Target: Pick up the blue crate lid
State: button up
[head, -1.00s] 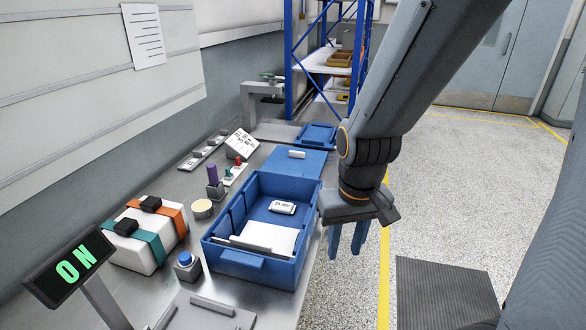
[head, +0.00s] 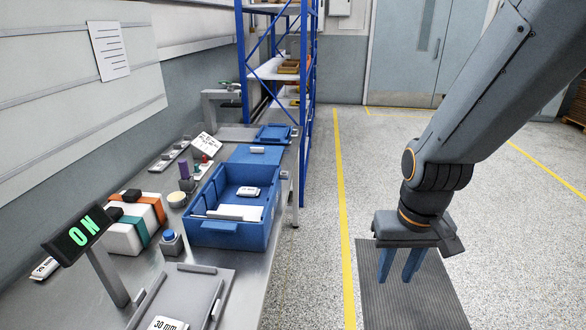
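My gripper (head: 399,268) points down over the floor mat, to the right of the bench and well apart from the lid. Its two blue fingers are spread with nothing between them.
On the bench, an ON display (head: 78,235), a strapped white box (head: 128,232), a blue button (head: 169,240) and a grey plate (head: 185,293) stand left and front. A smaller blue tray (head: 273,133) lies behind the lid. Blue shelving (head: 308,90) stands beyond.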

aim_at(271, 155)
jog(key=u, duration=0.45)
jog(key=k, duration=0.15)
jog(key=z, duration=0.95)
jog(key=i, duration=1.6)
jog(key=u, duration=0.95)
jog(key=i, duration=0.9)
jog(key=u, duration=1.35)
jog(key=i, duration=0.45)
jog(key=u, duration=0.4)
